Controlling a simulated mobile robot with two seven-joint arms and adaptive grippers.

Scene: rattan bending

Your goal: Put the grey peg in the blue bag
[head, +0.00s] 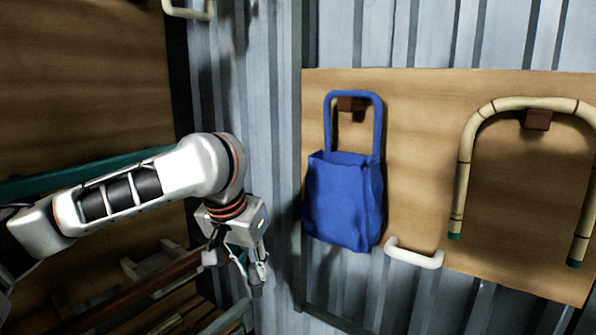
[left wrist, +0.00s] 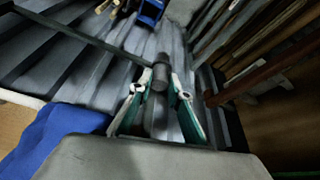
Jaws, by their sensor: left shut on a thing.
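The blue bag (head: 342,200) hangs open at the top by its blue handle from a dark wooden peg on a wooden board. Its blue cloth also shows at the lower left of the left wrist view (left wrist: 48,140). My left gripper (head: 254,276) is left of the bag and lower, level with the bag's bottom or below it, pointing down. In the left wrist view, the left gripper (left wrist: 162,80) is shut on the grey peg (left wrist: 162,74), a dark grey cylinder between its fingertips. In the head view the peg is hard to make out. My right gripper is not in view.
A bent rattan piece (head: 465,165) hangs on the board (head: 420,130) to the right. A white handle (head: 414,254) sits at the board's lower edge, right of the bag. Wooden slats and rails (head: 130,290) lie below my left arm. Corrugated metal wall is behind.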

